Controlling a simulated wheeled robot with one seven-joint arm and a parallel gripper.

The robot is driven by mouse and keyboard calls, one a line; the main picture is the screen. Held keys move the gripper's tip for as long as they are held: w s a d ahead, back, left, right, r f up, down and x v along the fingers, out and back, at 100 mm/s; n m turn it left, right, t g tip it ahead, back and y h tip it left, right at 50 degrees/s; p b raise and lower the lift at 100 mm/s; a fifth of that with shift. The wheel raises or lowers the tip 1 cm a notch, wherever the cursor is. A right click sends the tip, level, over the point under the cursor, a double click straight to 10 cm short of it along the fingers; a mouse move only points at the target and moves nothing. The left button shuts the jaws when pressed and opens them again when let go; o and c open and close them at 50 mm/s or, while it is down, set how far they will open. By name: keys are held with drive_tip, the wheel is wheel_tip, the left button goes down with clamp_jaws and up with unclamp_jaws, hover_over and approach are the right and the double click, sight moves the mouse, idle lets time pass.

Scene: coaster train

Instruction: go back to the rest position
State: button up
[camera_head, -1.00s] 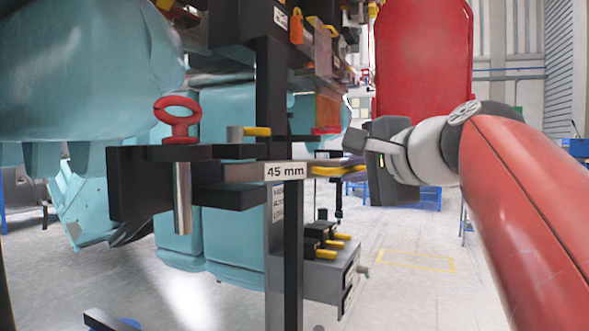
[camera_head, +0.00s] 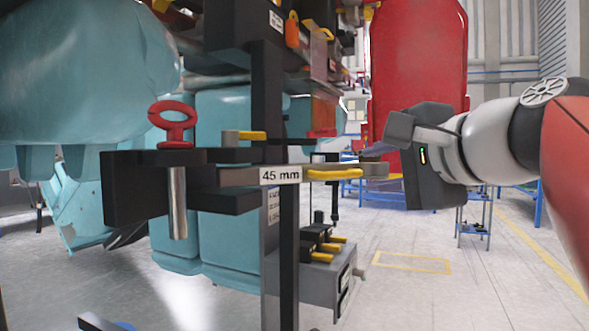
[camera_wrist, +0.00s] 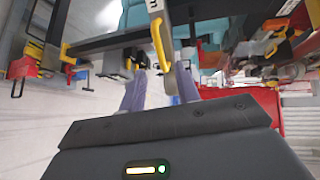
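My gripper (camera_head: 372,153) is at the right of the rack in the head view, with its arm reaching in from the right edge. In the wrist view its two purple fingers (camera_wrist: 160,92) stand apart with a gap between them. A flat grey tool (camera_head: 230,175) with a 45 mm label and a yellow grip (camera_head: 334,174) lies across the black support. Its right end is close to my fingertips. In the wrist view the tool's yellow and grey end (camera_wrist: 168,62) shows near the fingers. I cannot tell whether it touches them.
A red-ringed pin (camera_head: 174,125) passes down through a black bracket (camera_head: 135,190) at the left. Teal train parts (camera_head: 230,245) stand behind it. A black post (camera_head: 288,260) and a grey box with yellow handles (camera_head: 335,270) are below.

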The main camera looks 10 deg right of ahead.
drive_tip(key=shift+s, duration=0.3)
drive_tip(key=s+a+f+n+g+h+p, duration=0.1)
drive_tip(key=f+n, duration=0.4)
drive_tip(key=f, duration=0.7)
drive_tip(key=s+a+f+n+g+h+p, duration=0.1)
drive_tip(key=s+f+n+g, duration=0.4)
drive_tip(key=f, duration=0.7)
drive_tip(key=s+a+f+n+g+h+p, duration=0.1)
drive_tip(key=s+a+f+n+g+p, duration=0.2)
drive_tip(key=f, duration=0.9)
drive_tip(key=shift+s+a+f+n+g+h, duration=0.15)
drive_tip(key=shift+a+n+g+h, duration=0.2)
drive_tip(key=shift+n, duration=0.75)
